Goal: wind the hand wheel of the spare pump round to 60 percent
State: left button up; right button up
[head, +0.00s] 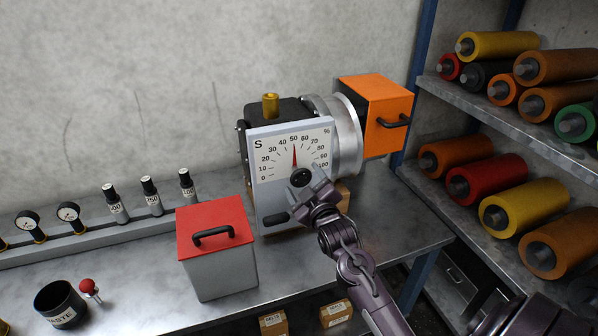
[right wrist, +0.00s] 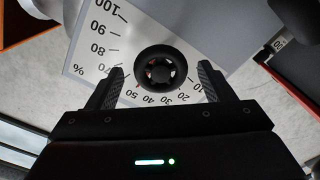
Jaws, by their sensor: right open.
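The spare pump (head: 280,222) is a grey unit marked S, with a percent dial (head: 268,160) on its front plate. The red pointer stands at about 50. The hand wheel (head: 301,177) is small, round and black, below the dial's middle, partly covered by my right gripper (head: 308,186). In the right wrist view the wheel (right wrist: 161,69) lies between the two open fingers (right wrist: 160,80), with a visible gap on each side. The dial (right wrist: 108,35) shows upside down there, its red pointer near 50. My left gripper is not in view.
A red-lidded grey box (head: 217,262) stands left of the pump. An orange box (head: 375,110) sits behind the flange. A shelf (head: 490,105) with rollers is at right. A waste cup (head: 60,303) and red-knobbed lever (head: 88,288) are at left on the bench.

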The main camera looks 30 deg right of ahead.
aim_at(302, 180)
jog(key=shift+p+x, duration=0.35)
jog(key=shift+x, duration=1.55)
jog(key=c, duration=1)
jog(key=shift+m+p, duration=0.35)
jog(key=shift+m, duration=1.65)
jog(key=shift+f, duration=0.1)
jog(key=o, duration=1)
